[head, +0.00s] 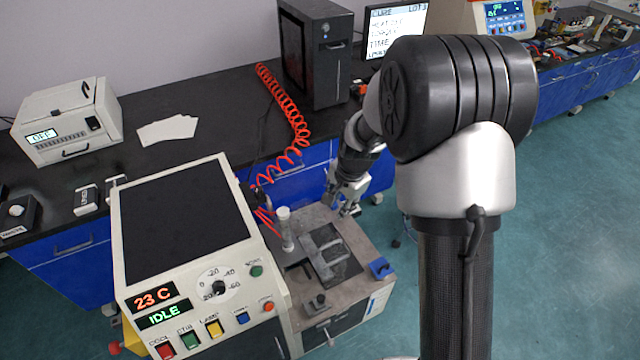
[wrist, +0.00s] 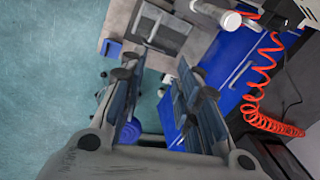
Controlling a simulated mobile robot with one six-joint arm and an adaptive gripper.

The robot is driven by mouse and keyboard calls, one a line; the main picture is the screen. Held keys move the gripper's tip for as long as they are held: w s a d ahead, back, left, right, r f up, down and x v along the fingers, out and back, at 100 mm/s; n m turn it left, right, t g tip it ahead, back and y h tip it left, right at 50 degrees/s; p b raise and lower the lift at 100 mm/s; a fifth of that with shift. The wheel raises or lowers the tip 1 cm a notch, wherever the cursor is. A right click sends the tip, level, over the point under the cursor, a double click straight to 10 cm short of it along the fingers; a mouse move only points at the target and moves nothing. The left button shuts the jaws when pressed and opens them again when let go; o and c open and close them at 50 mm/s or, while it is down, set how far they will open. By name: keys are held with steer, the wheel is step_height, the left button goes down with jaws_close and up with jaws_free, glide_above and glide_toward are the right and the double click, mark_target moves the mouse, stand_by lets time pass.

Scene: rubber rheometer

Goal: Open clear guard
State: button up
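The rheometer (head: 185,190) stands at centre left with a sloped dark panel, a dial and buttons; its displays read 23 C and IDLE. On its low grey deck lies a dark rectangular plate with a pale frame (head: 335,265), also at the top of the wrist view (wrist: 170,40). I cannot tell whether this frame is the clear guard; no see-through panel stands out. My gripper (head: 348,200) is over the back right edge of the deck, apart from the frame. In the wrist view its two fingers (wrist: 157,80) are spread with nothing between them.
A white-capped post (head: 286,230) stands left of the frame, and a blue block (head: 381,268) sits at the deck's right corner. A coiled red hose (head: 285,105) hangs behind the machine. Blue cabinets (head: 300,170) with a black worktop stand behind; open floor (head: 570,220) lies right.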

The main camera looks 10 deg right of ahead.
steer(key=w+f+m+b, duration=0.1)
steer(key=w+f, duration=0.1)
steer(key=f, duration=0.6)
steer(key=w+f+b, duration=0.1)
steer(key=f+b, duration=0.1)
steer(key=f, duration=0.7)
steer(key=w+f+m+b, duration=0.1)
steer(key=w+f, duration=0.1)
steer(key=f, duration=0.7)
steer(key=shift+w+a+f+m, duration=0.1)
steer(key=shift+w+f+m, duration=0.15)
steer(key=shift+w+m, duration=0.1)
steer(key=shift+c, duration=0.4)
jaws_close()
